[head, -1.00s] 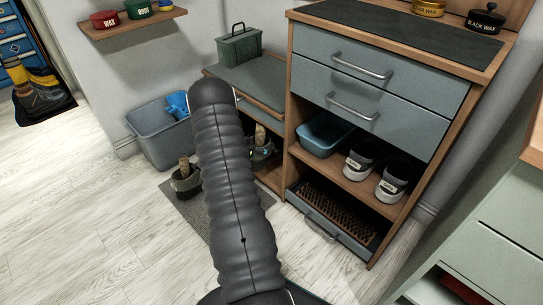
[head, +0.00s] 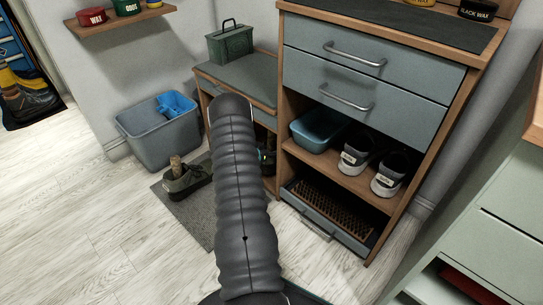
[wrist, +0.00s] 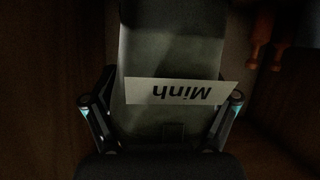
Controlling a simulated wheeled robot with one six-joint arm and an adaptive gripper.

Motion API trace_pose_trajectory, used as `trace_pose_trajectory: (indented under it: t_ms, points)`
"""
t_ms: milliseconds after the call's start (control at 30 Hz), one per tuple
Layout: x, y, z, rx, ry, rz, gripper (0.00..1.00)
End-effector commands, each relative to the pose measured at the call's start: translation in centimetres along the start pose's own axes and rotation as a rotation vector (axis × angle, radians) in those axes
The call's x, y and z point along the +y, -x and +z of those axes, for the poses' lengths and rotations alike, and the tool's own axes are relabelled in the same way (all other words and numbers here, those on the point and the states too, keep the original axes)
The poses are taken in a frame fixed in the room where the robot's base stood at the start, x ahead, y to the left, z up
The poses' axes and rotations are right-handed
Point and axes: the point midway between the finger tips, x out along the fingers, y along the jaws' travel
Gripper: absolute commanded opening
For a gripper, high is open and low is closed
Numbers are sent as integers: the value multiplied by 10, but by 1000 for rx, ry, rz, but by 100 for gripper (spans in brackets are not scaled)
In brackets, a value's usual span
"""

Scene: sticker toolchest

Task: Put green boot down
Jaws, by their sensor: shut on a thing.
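A dark grey-green boot (wrist: 170,55) fills the middle of the wrist view, with a white label reading "Minh" upside down across it. My gripper (wrist: 170,98) is shut on it, one finger on each side. Brown wooden surfaces surround it, and the wrist view is very dark. In the head view my arm hides the gripper and most of what it holds. A dark thing with a small green spot (head: 266,160) shows just right of my arm, in the opening under the bench (head: 240,78); I cannot tell whether it is this boot.
A dark shoe (head: 186,179) with a wooden piece in it stands on the grey mat (head: 205,215). A grey bin (head: 160,140) holds a blue item. Right of the bench is a drawer cabinet (head: 375,75) with a blue tub (head: 316,132) and sneakers (head: 372,168). The floor at left is clear.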

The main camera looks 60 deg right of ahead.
Motion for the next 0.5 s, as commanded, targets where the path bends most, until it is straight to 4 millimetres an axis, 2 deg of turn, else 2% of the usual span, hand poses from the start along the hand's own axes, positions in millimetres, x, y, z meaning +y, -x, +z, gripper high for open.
trace_pose_trajectory:
  t_ms: [200, 500]
  points:
    - [-4, -11, 26, 1, 0, 0, 16]
    - [-4, -12, 28, 1, -1, 0, 16]
